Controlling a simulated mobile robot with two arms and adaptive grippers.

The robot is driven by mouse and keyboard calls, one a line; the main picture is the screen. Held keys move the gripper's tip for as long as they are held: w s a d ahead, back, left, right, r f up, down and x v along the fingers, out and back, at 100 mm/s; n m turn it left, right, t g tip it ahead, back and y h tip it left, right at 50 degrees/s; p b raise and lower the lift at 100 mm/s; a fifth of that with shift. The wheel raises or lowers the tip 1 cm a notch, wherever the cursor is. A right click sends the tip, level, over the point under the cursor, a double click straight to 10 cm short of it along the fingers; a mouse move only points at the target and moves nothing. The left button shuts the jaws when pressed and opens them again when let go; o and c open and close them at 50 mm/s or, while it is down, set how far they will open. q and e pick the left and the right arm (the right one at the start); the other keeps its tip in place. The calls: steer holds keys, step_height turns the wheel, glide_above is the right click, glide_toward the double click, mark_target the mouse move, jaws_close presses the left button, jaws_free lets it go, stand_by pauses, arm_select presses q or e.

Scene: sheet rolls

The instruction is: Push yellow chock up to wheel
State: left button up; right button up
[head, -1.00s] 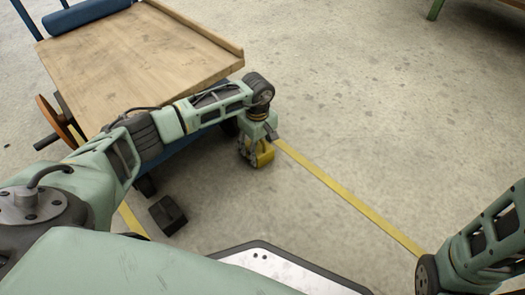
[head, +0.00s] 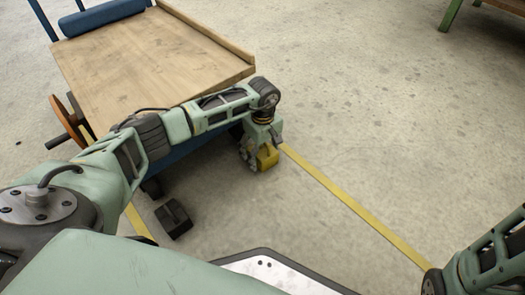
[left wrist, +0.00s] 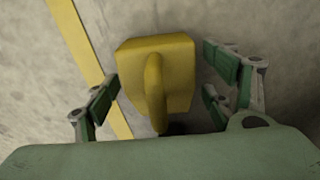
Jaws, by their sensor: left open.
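The wheel near that corner is mostly hidden behind my left arm and gripper. Another cart wheel (head: 152,187) shows by the near left corner. My right arm is at the lower right edge; its gripper is out of view.
The cart (head: 150,60) has a wooden deck, a blue roll (head: 100,17) on it and an orange handwheel (head: 67,122) at its left. A black chock (head: 174,218) lies on the floor near its front. Open concrete floor lies to the right.

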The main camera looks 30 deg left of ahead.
arm_select(q)
step_height(320, 180, up, 12)
stand_by(0.6)
stand_by(0.4)
